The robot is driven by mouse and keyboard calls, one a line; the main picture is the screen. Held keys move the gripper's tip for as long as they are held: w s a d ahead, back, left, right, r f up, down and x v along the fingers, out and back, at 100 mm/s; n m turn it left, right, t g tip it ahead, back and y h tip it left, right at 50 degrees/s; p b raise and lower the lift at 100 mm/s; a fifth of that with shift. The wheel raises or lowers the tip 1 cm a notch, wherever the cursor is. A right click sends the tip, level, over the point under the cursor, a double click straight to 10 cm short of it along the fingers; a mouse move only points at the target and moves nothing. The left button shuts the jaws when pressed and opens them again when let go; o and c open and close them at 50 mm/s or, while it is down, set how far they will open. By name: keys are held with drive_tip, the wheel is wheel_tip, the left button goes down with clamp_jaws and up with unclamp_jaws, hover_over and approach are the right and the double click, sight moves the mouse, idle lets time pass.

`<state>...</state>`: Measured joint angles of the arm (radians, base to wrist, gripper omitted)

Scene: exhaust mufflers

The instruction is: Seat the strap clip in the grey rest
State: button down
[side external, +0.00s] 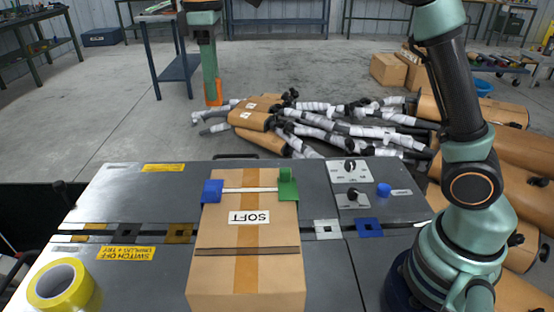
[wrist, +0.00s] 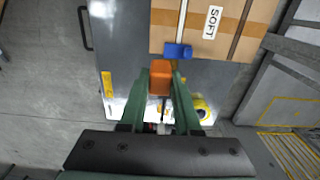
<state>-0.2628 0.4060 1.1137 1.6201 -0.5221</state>
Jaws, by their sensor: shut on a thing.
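An orange block (side external: 213,93), which looks like the strap clip, is held between the green fingers of my gripper (side external: 211,84). It also shows between the fingertips in the wrist view (wrist: 160,80). My gripper is shut on it, fingers pointing down, raised well clear of the bench. A light grey square plate with a dark hole (side external: 319,230) lies on the bench right of the cardboard box (side external: 207,270). A darker grey plate (side external: 118,235) lies left of the box. I cannot tell which is the grey rest. Nothing sits on either.
A pale strap crosses the box, with a blue clip (side external: 213,192) and a green clip (side external: 288,188) at its ends. A gold plate (side external: 170,235) and a blue plate (side external: 360,230) flank the box. Yellow tape (side external: 40,300) and control knobs stand on the bench.

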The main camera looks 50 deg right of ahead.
drive_tip(key=s+d+f, duration=0.2)
drive_tip(key=s+d, duration=0.5)
drive_tip(key=s, duration=0.3)
drive_tip(key=s+d+f, duration=0.3)
drive_tip(key=s+d, duration=0.3)
drive_tip(key=s, duration=0.4)
wheel_tip(320, 180, down, 18)
drive_tip(key=shift+w+d+f, duration=0.1)
drive_tip(key=shift+f, duration=2.85)
drive_tip(key=shift+f, duration=0.4)
drive_tip(key=c, duration=0.5)
unclamp_jaws()
drive_tip(key=shift+c, duration=0.2)
